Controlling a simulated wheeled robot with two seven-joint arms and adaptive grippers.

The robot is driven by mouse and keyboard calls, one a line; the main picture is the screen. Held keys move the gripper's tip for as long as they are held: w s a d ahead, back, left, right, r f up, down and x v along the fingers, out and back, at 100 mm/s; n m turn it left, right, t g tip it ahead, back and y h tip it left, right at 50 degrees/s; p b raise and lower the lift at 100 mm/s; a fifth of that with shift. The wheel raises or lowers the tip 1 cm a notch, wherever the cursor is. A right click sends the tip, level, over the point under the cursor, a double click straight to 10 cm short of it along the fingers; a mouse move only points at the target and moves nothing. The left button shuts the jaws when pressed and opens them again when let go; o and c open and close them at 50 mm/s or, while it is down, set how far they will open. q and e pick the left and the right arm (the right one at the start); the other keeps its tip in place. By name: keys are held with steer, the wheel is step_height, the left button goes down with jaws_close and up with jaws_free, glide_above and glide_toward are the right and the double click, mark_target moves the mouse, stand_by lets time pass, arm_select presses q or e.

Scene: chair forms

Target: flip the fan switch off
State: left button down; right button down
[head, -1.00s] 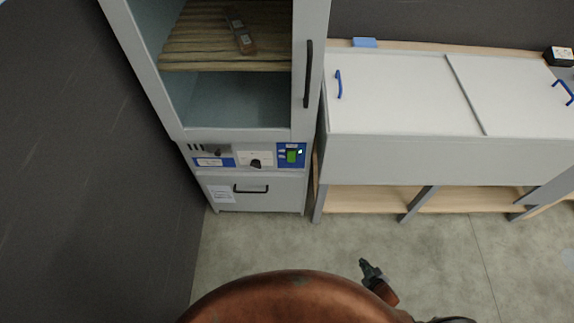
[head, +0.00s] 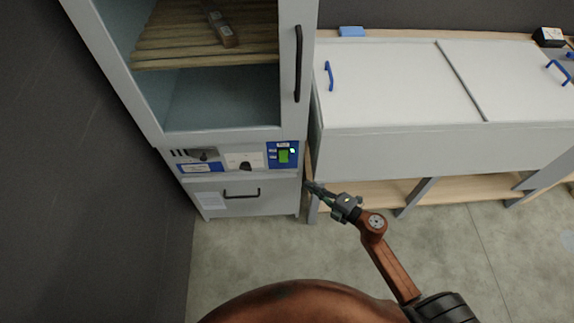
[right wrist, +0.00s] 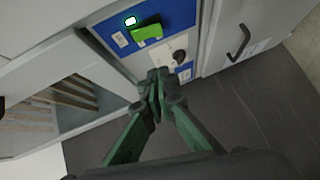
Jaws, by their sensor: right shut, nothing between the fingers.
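The fan switch looks to be the green rocker (head: 283,156) on a blue panel (head: 273,147) at the right end of the cabinet's control strip. A small light beside it glows. The green rocker also shows in the right wrist view (right wrist: 146,33), near the top. My right gripper (head: 308,187) is shut and empty, below and to the right of the switch in the head view, apart from it. In the right wrist view its closed fingertips (right wrist: 157,75) lie in front of the panel, below the green rocker. My left gripper is not in view.
The cabinet (head: 210,140) has a black knob (head: 245,166) left of the switch, a lower drawer with a black handle (head: 242,192), and an upper compartment with a wooden slatted shelf (head: 205,45). A white-topped bench (head: 390,85) stands close on the right. The floor in front is clear.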

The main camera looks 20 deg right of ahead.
mark_target(281, 160)
steer(key=shift+w, duration=0.1)
